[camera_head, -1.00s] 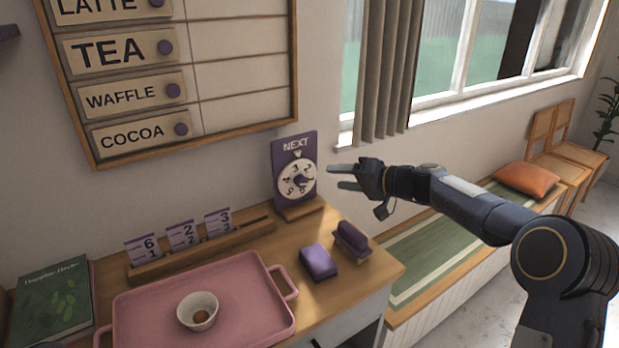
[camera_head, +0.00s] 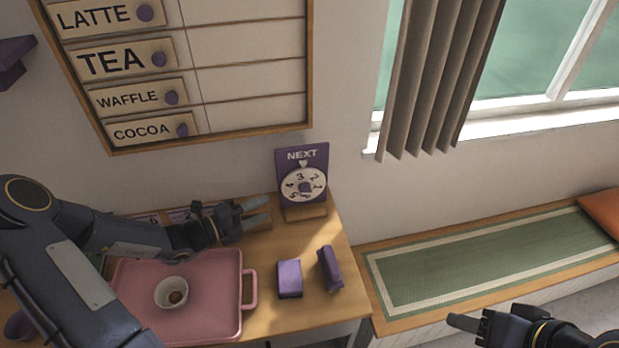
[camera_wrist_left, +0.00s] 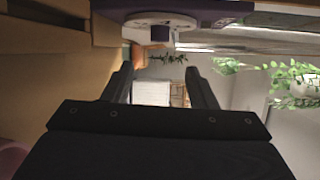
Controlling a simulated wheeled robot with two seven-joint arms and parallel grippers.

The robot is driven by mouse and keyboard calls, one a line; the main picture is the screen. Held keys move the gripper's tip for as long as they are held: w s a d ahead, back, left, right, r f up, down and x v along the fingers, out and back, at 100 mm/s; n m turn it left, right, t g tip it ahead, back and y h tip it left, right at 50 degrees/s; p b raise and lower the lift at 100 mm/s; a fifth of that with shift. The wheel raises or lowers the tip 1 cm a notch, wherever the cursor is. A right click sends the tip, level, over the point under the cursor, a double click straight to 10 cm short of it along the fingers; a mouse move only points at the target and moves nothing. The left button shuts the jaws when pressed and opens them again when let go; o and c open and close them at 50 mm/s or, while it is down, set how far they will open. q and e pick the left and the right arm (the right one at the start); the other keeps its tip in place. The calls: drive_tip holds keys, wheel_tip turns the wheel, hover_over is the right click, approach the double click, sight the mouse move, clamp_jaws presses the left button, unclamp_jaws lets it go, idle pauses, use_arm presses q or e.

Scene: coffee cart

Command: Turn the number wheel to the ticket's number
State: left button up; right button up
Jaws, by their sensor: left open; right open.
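The number wheel (camera_head: 303,186) is a white numbered disc with a purple centre knob on the purple NEXT sign (camera_head: 315,154). Its 3 sits near the pointer at the top, slightly left. My left gripper (camera_head: 268,212) is open and empty, left of the wheel and apart from it. In the left wrist view the wheel (camera_wrist_left: 160,20) shows almost edge-on at the top, its knob beyond the open left fingers (camera_wrist_left: 160,82). The tickets (camera_head: 180,215) in their rail are mostly hidden behind my left arm. My right gripper (camera_head: 465,325) is at the lower right, away from the wheel.
A pink tray (camera_head: 215,320) with a white cup (camera_head: 171,293) lies below my left arm. Two purple blocks (camera_head: 289,278) (camera_head: 329,268) stand right of it. The menu board (camera_head: 250,75) hangs above. A bench (camera_head: 480,262) is at right.

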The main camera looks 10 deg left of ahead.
sight(305, 189)
use_arm(q)
drive_tip(key=shift+n, duration=0.3)
drive_tip(key=p+x, duration=0.1)
drive_tip(key=x, duration=1.1)
drive_tip(key=shift+w+a+p, duration=0.1)
drive_tip(key=shift+w+p, duration=0.05)
drive_tip(key=shift+p, duration=0.25)
drive_tip(key=c, duration=1)
